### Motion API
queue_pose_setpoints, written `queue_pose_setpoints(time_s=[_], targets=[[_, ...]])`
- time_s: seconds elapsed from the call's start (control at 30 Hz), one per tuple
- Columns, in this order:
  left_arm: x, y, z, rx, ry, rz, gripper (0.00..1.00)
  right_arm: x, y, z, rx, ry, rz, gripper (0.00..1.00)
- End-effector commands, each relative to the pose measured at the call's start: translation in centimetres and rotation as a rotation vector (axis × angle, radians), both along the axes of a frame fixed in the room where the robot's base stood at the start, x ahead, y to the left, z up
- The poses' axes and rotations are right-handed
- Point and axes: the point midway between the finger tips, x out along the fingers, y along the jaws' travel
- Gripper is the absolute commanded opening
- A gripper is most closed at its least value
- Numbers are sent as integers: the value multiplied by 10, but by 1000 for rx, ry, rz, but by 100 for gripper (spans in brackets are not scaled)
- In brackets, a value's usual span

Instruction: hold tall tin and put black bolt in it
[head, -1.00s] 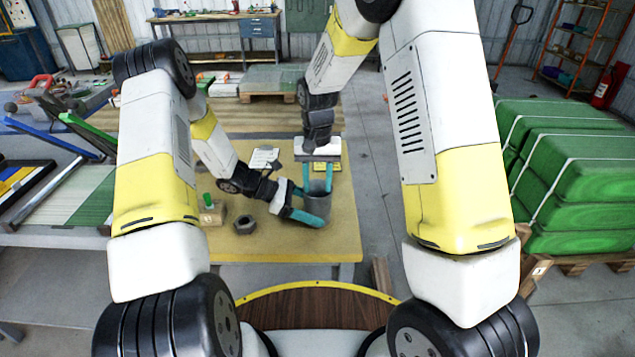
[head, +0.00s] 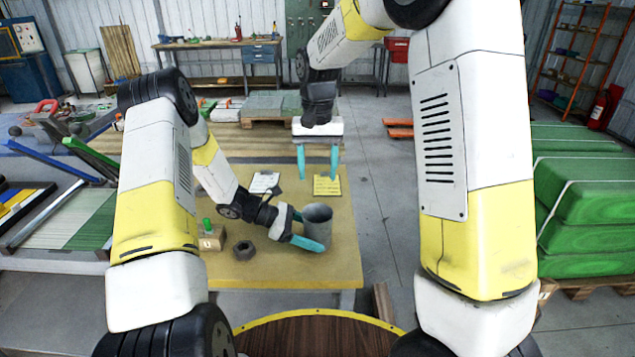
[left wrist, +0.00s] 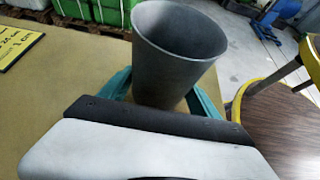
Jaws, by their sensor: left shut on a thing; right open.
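The tall tin (head: 317,224) is a grey, open-topped can, upright on the yellow table near its right edge. My left gripper (head: 312,238) is shut on it from the left; one teal finger shows on its near side, the other is mostly hidden. In the left wrist view the tin (left wrist: 165,70) stands between both fingers, and its visible inside looks empty. A black six-sided piece (head: 245,250), apparently the black bolt, lies on the table left of the tin. My right gripper (head: 317,163) is open and empty, pointing down beyond the tin, apart from it.
A wooden block with a green knob (head: 208,236) stands left of the black piece. A white sheet (head: 264,182) and a yellow card (head: 328,186) lie at the table's back. The table's front strip (head: 290,275) is clear. Green bales (head: 590,200) stand at the right.

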Motion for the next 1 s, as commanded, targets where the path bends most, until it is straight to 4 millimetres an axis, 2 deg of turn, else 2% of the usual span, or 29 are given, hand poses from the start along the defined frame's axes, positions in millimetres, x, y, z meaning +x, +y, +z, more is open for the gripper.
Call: queue_pose_setpoints(time_s=[0.2, 0.23, 0.33, 0.73, 0.87, 1.0], targets=[[0, 0, 0, -1, 0, 0, 49, 0, 0, 3, 0, 0, 1, 56], [0, 0, 0, -1, 0, 0, 78, 0, 0, 3, 0, 0, 1, 56], [0, 0, 0, -1, 0, 0, 97, 0, 0, 2, 0, 0, 1, 56], [1, 6, 3, 0, -2, 1, 97, 0, 0, 2, 0, 0, 1, 56], [1, 23, 13, 0, -2, 4, 97, 0, 0, 2, 0, 0, 1, 56], [1, 50, 27, 2, -3, 4, 97, 0, 0, 2, 0, 0, 1, 56]])
